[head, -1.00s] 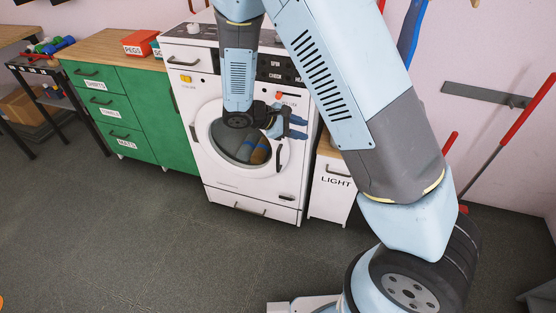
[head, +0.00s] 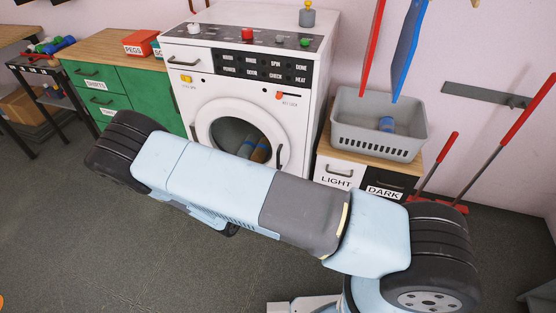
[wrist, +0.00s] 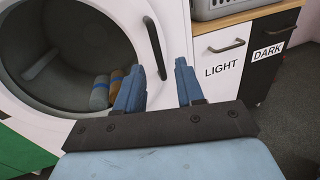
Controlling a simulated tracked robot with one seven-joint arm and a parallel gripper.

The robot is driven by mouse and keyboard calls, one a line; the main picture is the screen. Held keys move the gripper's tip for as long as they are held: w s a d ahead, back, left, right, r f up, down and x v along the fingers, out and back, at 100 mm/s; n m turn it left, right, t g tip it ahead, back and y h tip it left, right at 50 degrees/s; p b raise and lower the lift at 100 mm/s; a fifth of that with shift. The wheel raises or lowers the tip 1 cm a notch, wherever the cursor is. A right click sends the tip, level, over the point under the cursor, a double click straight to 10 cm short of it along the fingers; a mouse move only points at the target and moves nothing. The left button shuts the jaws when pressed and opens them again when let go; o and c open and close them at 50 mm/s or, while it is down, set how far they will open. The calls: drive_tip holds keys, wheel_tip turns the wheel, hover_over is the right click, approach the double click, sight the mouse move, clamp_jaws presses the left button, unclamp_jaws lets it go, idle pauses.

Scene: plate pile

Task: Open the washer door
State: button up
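The white washer (head: 245,95) stands against the wall. Its round door (head: 203,122) looks shut, with a white rim and a dark window; my arm covers its lower part in the head view. The dark door handle (head: 279,155) is on the door's right side and shows in the wrist view (wrist: 155,47). Rolled grey-blue and brown cloths (wrist: 108,88) lie behind the window. My gripper (wrist: 158,82) is open, with nothing between its blue fingers. In the wrist view its fingertips appear just below the handle; contact is not visible. The head view hides the gripper.
A LIGHT drawer (head: 336,178) and a DARK drawer (head: 387,189) stand right of the washer, under a grey basket (head: 378,145). A green cabinet (head: 155,88) is on the left. The dark floor (head: 110,240) in front is clear.

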sight(278, 159)
drive_tip(key=shift+n+t+y, duration=0.3)
drive_tip(key=shift+n+y, duration=0.1)
drive_tip(key=shift+n, duration=0.1)
drive_tip(key=x, duration=0.4)
drive_tip(key=f+x, duration=0.1)
drive_tip(key=x, duration=0.8)
drive_tip(key=shift+w+f, duration=0.15)
drive_tip(key=shift+f, duration=0.05)
drive_tip(key=shift+c, duration=0.4)
clamp_jaws()
